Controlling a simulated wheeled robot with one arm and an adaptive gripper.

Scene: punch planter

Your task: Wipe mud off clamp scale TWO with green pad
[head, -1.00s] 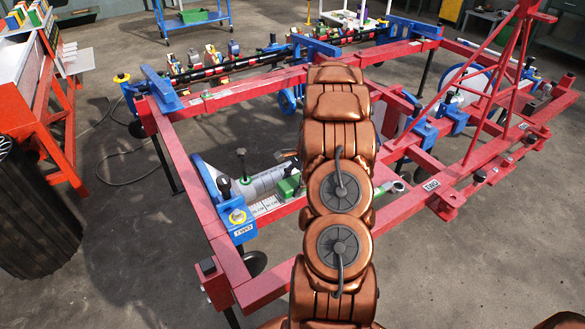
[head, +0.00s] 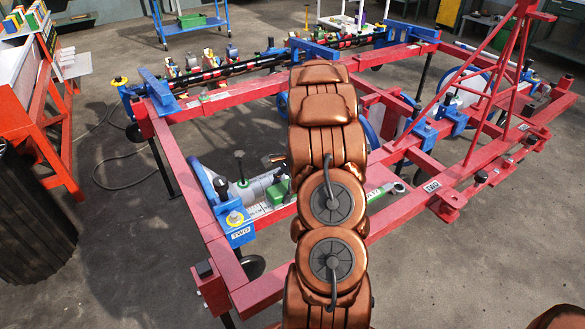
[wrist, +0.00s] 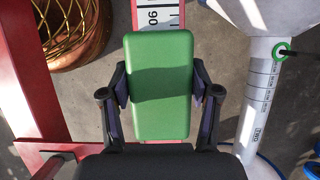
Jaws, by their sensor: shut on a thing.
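My gripper (wrist: 160,97) is shut on the green pad (wrist: 160,85), with a finger on each long side. In the wrist view the pad lies over a white scale strip (wrist: 158,16) on a red beam and hides much of it; I cannot tell whether they touch. In the head view the blue clamp labelled TWO (head: 240,233) sits at the near left frame corner, with a white scale strip (head: 259,210) beside it. A green block (head: 279,193), seemingly the pad, shows left of my arm. My gripper is hidden there. I can make out no clear mud.
In the wrist view a grey tapered part (wrist: 260,90) with a scale, a TWO label and a green ring (wrist: 282,50) stands close right of the pad. Red frame beams (head: 190,205) surround the area. A dark ribbed bin (head: 30,225) stands left; open floor lies between.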

